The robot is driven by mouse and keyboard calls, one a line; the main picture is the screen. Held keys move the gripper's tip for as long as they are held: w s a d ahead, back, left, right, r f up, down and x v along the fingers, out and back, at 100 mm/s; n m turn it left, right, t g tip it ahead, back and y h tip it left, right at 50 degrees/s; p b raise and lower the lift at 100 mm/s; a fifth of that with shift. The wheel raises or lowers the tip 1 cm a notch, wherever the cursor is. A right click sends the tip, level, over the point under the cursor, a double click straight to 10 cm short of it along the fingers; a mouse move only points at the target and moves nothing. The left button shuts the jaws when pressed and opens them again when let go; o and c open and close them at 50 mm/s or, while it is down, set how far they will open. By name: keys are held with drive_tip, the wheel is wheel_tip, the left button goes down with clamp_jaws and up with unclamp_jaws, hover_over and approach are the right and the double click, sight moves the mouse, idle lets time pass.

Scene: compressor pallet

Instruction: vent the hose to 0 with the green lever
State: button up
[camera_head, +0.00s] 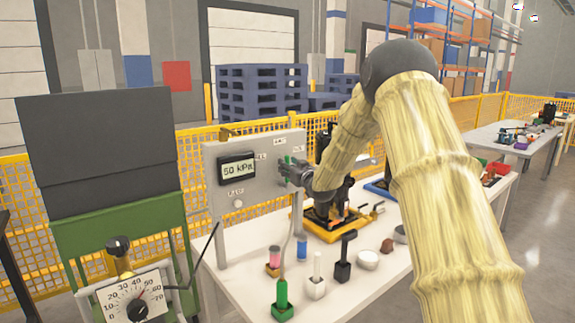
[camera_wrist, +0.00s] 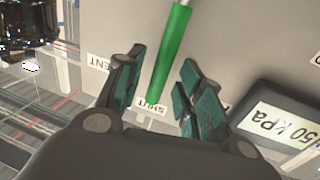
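The green lever (camera_wrist: 171,55) is a slim rod on the grey panel (camera_wrist: 240,40). In the wrist view its free end lies between the two fingers of my gripper (camera_wrist: 163,72), with gaps seen on both sides. The gripper is open, its greenish pads apart. The lever's end points to the SHUT label (camera_wrist: 150,107); a partly covered label ending in "ENT" (camera_wrist: 99,60) is left of it.
The white table (camera_head: 350,292) holds green, white and black handled items, small cups and a yellow tray (camera_head: 335,233). A yellow mesh fence (camera_head: 80,255) runs behind.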

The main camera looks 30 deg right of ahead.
drive_tip(key=shift+w+d, duration=0.2)
drive_tip(key=shift+w, duration=0.6)
clamp_jaws()
